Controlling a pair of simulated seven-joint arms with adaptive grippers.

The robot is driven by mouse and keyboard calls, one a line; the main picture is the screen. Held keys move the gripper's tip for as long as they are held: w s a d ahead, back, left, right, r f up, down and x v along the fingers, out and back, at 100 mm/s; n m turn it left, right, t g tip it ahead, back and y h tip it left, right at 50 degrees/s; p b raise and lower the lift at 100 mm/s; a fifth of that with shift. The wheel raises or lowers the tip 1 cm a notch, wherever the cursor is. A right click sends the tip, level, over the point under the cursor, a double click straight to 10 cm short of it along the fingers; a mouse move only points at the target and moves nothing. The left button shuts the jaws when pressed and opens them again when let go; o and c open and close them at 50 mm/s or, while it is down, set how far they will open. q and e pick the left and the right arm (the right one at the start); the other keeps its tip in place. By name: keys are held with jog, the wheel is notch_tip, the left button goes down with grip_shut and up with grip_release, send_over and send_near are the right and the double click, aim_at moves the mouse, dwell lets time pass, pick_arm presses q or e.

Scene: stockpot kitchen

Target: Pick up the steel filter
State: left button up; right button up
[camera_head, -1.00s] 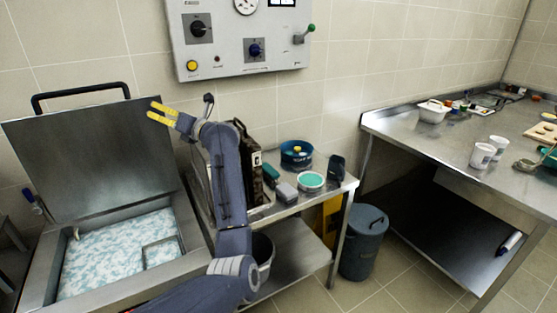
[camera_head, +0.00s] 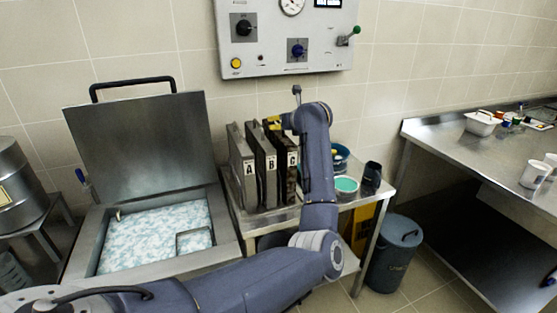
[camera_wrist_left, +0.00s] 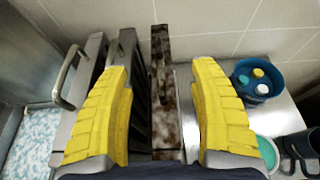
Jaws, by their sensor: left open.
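Three upright slab filters stand side by side on the small steel table. Filter A (camera_head: 242,168) is plain steel grey, filter B (camera_head: 262,165) is darker with a grey edge, and filter C (camera_head: 289,180) is mottled brown. My left gripper (camera_head: 273,122) is open at the tops of B and C, partly hidden by my arm. In the left wrist view, the yellow fingers (camera_wrist_left: 160,95) stand apart with brown filter C (camera_wrist_left: 163,75) in the gap. Filter B (camera_wrist_left: 122,50) shows behind and beside the left finger; filter A (camera_wrist_left: 88,85) is farther left. I cannot tell whether the fingers touch anything.
A steel vat (camera_head: 225,238) with blue-white contents and a raised lid (camera_head: 140,145) stands left of the filters. A blue tub (camera_wrist_left: 258,80) and a teal-topped container (camera_head: 346,185) stand right of them. A lidded bin (camera_head: 396,255) stands on the floor. The wall panel (camera_head: 285,60) hangs above.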

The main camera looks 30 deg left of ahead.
pick_arm(q)
jog(key=shift+x, duration=5.05)
jog(key=shift+c, duration=0.2)
grip_shut()
jog(key=shift+r, duration=0.25)
